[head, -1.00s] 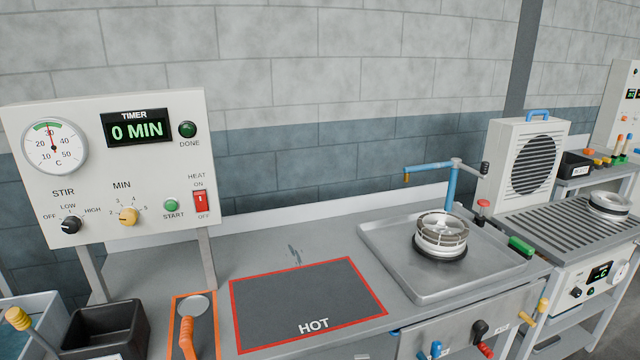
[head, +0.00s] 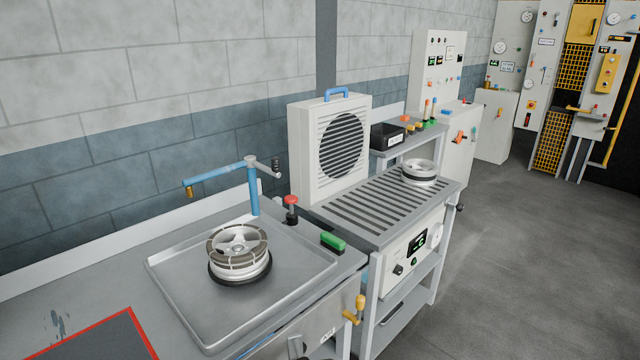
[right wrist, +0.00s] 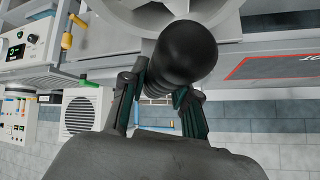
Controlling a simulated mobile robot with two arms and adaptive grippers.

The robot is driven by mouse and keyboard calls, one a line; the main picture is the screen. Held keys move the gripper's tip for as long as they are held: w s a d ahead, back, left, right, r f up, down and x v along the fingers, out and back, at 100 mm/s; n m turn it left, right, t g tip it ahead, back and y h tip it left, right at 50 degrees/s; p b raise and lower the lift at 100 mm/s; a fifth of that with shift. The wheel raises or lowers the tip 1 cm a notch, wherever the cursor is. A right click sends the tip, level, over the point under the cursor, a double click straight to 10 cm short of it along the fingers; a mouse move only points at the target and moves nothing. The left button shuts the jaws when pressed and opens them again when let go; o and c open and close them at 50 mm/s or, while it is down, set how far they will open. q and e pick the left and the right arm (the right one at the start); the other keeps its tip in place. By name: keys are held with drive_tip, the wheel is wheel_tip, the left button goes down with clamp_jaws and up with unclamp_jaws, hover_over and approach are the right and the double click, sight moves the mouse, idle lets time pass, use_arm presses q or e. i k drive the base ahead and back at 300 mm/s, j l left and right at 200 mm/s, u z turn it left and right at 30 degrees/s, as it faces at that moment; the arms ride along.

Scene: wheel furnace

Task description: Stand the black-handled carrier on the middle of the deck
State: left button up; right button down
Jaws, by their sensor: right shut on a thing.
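The black-handled carrier shows in the right wrist view, with its round black handle (right wrist: 185,52) large in the middle. My right gripper (right wrist: 160,90) is shut on that handle. A pale grey round part with openings (right wrist: 225,12) lies behind the handle at the top edge, partly cut off. The slatted grey deck (head: 365,205) stands right of centre in the head view, in front of a louvred fan box. A white and grey wheel (head: 420,171) sits near its far right end; the rest of its top is bare. My left gripper is in neither current view.
A metal tray (head: 305,280) left of the deck holds another wheel (head: 239,250) on a dark ring, under a blue swing arm (head: 220,174). The fan box (head: 328,150) backs the deck. A red knob (head: 290,205) and green handle (head: 333,241) stand near its left end. Open floor lies right.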

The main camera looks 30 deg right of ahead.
sight(377, 203)
drive_tip(key=i+l+z, duration=0.1)
drive_tip(key=l, duration=0.3)
drive_tip(key=i+l+z, duration=0.1)
drive_tip(key=l, duration=0.25)
drive_tip(key=i+l+z, duration=0.1)
drive_tip(key=l, duration=0.25)
drive_tip(key=i+l, duration=0.3)
drive_tip(key=i+l+z, duration=0.15)
drive_tip(key=l, duration=0.25)
